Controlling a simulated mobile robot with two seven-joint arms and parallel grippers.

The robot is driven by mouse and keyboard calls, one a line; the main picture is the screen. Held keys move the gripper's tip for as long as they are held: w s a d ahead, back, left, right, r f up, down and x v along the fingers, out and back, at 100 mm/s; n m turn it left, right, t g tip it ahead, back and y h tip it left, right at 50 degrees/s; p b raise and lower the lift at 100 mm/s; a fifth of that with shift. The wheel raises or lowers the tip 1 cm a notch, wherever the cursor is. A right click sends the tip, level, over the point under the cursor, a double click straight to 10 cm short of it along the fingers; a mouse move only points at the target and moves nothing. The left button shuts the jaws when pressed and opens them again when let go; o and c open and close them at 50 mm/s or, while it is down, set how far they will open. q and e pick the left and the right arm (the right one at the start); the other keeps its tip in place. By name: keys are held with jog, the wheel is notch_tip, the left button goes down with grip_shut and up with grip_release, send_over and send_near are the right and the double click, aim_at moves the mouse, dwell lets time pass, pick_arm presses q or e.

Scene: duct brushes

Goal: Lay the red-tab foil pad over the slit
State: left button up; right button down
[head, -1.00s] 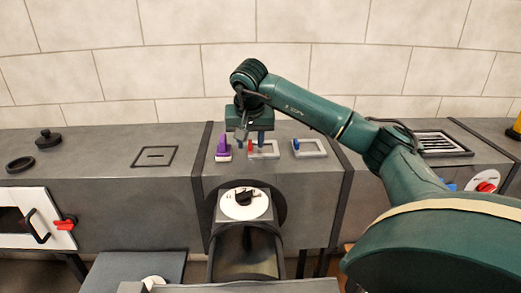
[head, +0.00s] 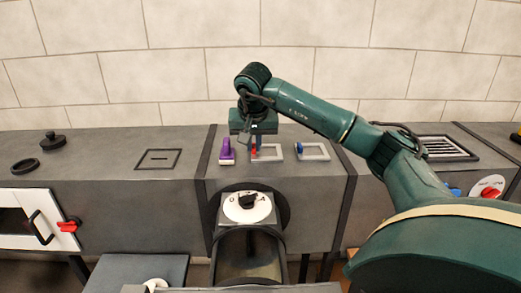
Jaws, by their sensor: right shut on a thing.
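The red-tab foil pad (head: 271,154), a pale frame-like square with a red tab (head: 253,152) at its left end, lies on top of the middle duct section. My right gripper (head: 256,147) is over the tab end from above and is shut on the red tab; the fingertips are partly hidden. The pad looks flat on the surface. The slit (head: 158,157) is a short dark line inside a dark rectangular outline on the left duct section's top. My left gripper is not in view.
A black knobbed lid (head: 52,140) and black ring (head: 25,166) sit far left. A vent grille (head: 440,147) is at right. The slit's surroundings are clear.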

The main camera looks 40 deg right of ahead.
aim_at(254, 146)
notch_tip(254, 146, up, 14)
jog(key=p, duration=0.6)
dwell(0.5)
